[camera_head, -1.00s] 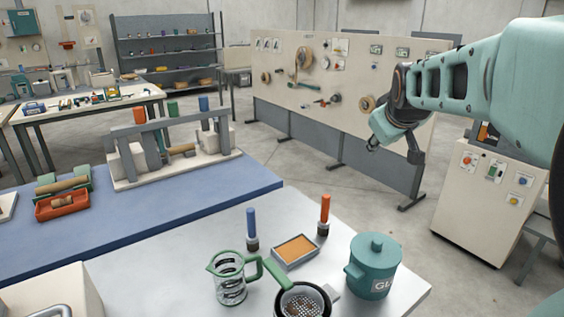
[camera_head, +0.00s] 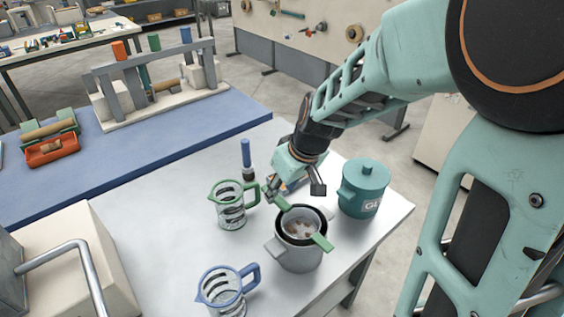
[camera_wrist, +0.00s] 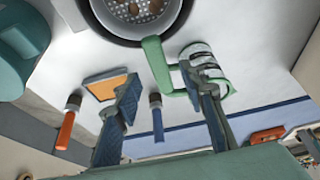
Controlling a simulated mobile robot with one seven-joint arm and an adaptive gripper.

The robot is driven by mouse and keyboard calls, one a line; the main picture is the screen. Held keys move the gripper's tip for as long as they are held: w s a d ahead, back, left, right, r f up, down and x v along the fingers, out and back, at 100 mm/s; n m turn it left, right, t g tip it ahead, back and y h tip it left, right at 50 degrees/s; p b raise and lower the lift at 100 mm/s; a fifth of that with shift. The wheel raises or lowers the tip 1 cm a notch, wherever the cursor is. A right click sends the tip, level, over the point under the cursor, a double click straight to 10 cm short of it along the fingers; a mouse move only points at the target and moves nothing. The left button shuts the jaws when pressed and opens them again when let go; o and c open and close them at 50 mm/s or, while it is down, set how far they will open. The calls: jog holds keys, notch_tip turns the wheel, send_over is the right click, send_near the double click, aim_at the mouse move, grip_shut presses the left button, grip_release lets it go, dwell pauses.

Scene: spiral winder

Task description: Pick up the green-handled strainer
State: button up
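The strainer (camera_head: 302,229), a dark-rimmed perforated bowl holding brown bits, sits in the mouth of a grey pot (camera_head: 298,258) on the light table. Its green handle (camera_head: 283,203) points toward my gripper, and a green tab (camera_head: 322,242) shows on the opposite side. In the wrist view, the strainer bowl (camera_wrist: 140,10) is cut off at the top, and its handle (camera_wrist: 156,64) reaches down toward the space between my fingers. My gripper (camera_head: 273,192) is just above the handle end; in the wrist view, my gripper (camera_wrist: 166,84) is open and empty.
A green-handled glass jug (camera_head: 231,206) stands close left of my gripper. A teal lidded pot (camera_head: 364,188) stands right of the strainer. A blue-handled jug (camera_head: 226,290) stands at the front.

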aim_at(279, 199)
jog(key=shift+x, duration=2.9)
jog(key=shift+s+d+f, duration=0.1)
jog(key=shift+s+d, duration=0.05)
jog(key=shift+c, duration=0.6)
grip_shut()
